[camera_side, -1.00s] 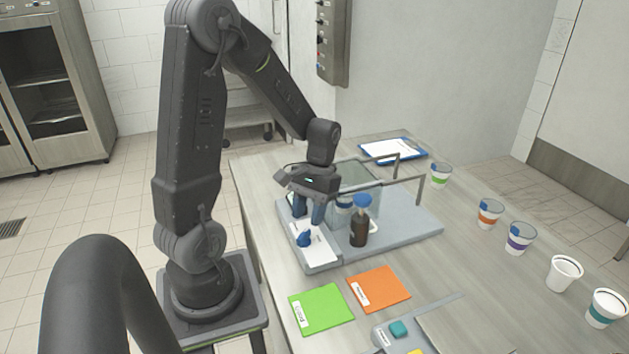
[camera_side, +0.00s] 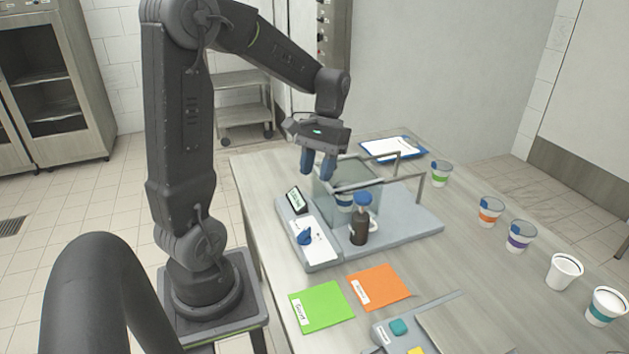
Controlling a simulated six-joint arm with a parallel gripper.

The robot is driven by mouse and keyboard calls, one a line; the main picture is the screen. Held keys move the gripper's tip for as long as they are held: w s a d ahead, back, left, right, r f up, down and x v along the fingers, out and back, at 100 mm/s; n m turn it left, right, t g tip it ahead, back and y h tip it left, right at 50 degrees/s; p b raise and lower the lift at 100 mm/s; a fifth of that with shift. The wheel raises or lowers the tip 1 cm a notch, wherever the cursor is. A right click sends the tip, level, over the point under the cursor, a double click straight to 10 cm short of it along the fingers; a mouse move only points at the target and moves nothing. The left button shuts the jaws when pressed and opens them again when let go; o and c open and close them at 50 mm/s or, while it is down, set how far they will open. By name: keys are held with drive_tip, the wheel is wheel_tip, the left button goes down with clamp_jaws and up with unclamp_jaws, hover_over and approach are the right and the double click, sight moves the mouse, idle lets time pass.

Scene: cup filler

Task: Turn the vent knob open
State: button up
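A blue knob (camera_side: 305,238) sits on the white panel (camera_side: 318,250) at the front left of the grey filler base (camera_side: 405,232). I take it to be the vent knob; its exact setting is too small to read. My gripper (camera_side: 318,172) is above the back left of the filler, near the clear-walled box (camera_side: 333,187). Its two blue fingers point down with a narrow gap between them and nothing visible in it. It is well behind and above the knob, not touching it.
A small display (camera_side: 296,200) stands behind the panel. Grey rails (camera_side: 421,188) rise at the right. Green (camera_side: 321,307) and orange (camera_side: 379,287) cards lie in front. Several cups line the right side.

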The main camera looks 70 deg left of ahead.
sight(305, 230)
drive_tip(key=s+d+t+y, duration=0.3)
drive_tip(key=s, duration=0.1)
wheel_tip(305, 230, down, 13)
drive_tip(key=shift+r, duration=0.1)
idle(0.5)
clamp_jaws()
idle(0.4)
